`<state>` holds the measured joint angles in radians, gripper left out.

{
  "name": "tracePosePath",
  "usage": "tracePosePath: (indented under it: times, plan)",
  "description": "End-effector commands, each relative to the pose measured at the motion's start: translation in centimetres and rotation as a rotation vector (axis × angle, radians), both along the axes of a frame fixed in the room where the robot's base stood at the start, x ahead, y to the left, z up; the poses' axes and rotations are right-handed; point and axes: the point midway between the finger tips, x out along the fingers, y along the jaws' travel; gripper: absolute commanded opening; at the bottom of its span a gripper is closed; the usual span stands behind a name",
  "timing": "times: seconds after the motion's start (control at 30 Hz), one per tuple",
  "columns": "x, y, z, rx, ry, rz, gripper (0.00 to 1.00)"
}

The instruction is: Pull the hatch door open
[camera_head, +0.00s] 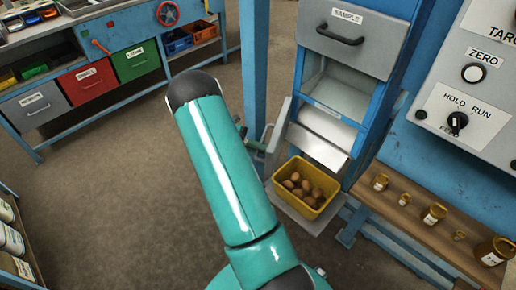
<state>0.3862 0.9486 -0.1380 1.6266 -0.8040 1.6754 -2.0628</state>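A grey panel labelled SAMPLE (377,50) with a dark bar handle (340,35) is on the front of the blue machine at the upper middle right. It is the likeliest hatch door in view, and it looks closed. Beneath it is an open recess with a pale metal chute (325,133). My teal arm rises through the middle of the view, left of the machine. My gripper is not clearly visible; the arm probably hides it.
A yellow bin (279,184) of brown lumps stands below the chute. A wooden bench (400,216) with brass weights is at right, under a control panel (455,125). A blue workbench with coloured drawers (88,79) is at left. Open floor (120,200) lies between.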

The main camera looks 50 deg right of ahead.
Motion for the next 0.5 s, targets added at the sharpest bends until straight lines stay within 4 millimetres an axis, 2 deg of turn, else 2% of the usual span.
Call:
tracePosePath:
  times: [0.27, 0.3, 0.37, 0.5]
  plan:
    - [-0.18, -0.09, -0.01, 0.0, 0.002, -0.004, 0.0]
    - [-0.17, -0.09, -0.02, 0.0, 0.002, -0.004, 0.18]
    - [-0.12, -0.07, -0.01, 0.0, 0.002, -0.004, 0.3]
    - [0.01, -0.02, -0.02, 0.0, 0.001, -0.003, 0.3]
